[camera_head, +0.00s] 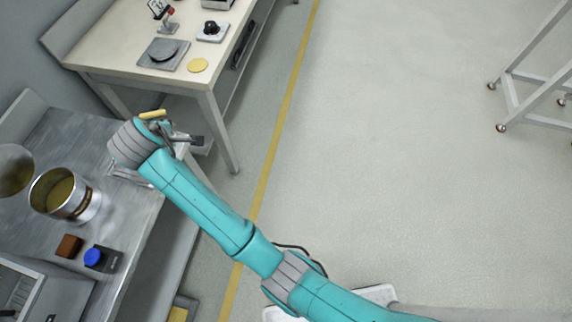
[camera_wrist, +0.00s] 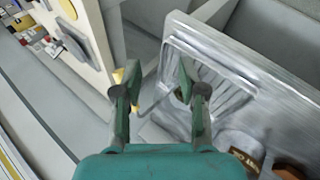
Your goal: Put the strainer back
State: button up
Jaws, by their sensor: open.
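My gripper (camera_head: 182,137) is open, above the far end of the grey counter, near the gap before the pale table. In the wrist view its two fingers (camera_wrist: 160,75) stand apart with nothing visibly clamped between them. A round, shallow, mesh-like disc (camera_head: 14,170), likely the strainer, is at the left edge of the head view, partly cut off. It is well away from my gripper. A small yellow piece (camera_head: 152,114) shows beside the gripper, and yellow bits (camera_wrist: 118,76) show behind the left finger; I cannot tell what they belong to.
A metal pot (camera_head: 64,194) with yellowish contents, a brown block (camera_head: 69,246) and a blue-capped container (camera_head: 96,257) stand on the grey counter (camera_head: 125,225). The pale table (camera_head: 120,55) holds a scale-like plate (camera_head: 163,54) and a yellow disc (camera_head: 198,65).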

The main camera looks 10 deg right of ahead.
jog(key=s+d+f+m, duration=0.2)
jog(key=d+f, duration=0.7)
jog(key=d, duration=0.1)
jog(key=s+d+f+m+t, duration=0.1)
jog(key=s+d+f+m, duration=0.15)
jog(key=s+d, duration=0.3)
jog(key=s+d+f+m+t+y, duration=0.1)
jog(key=s+d+f, duration=0.2)
jog(key=s+d, duration=0.3)
jog(key=s+d+f+m+t, duration=0.1)
jog(key=s+d+f, duration=0.25)
jog(key=d, duration=0.45)
jog(key=s+d+r+m+t+h, duration=0.1)
jog(key=s+d+r+m+t, duration=0.1)
jog(key=s+d+r+m, duration=0.3)
jog(key=s+d+r+m+t, duration=0.2)
jog(key=s+d+r+m, duration=0.3)
jog(key=s+r, duration=0.9)
jog(key=s+d, duration=0.2)
jog(key=s, duration=0.6)
jog(key=shift+h, duration=0.4)
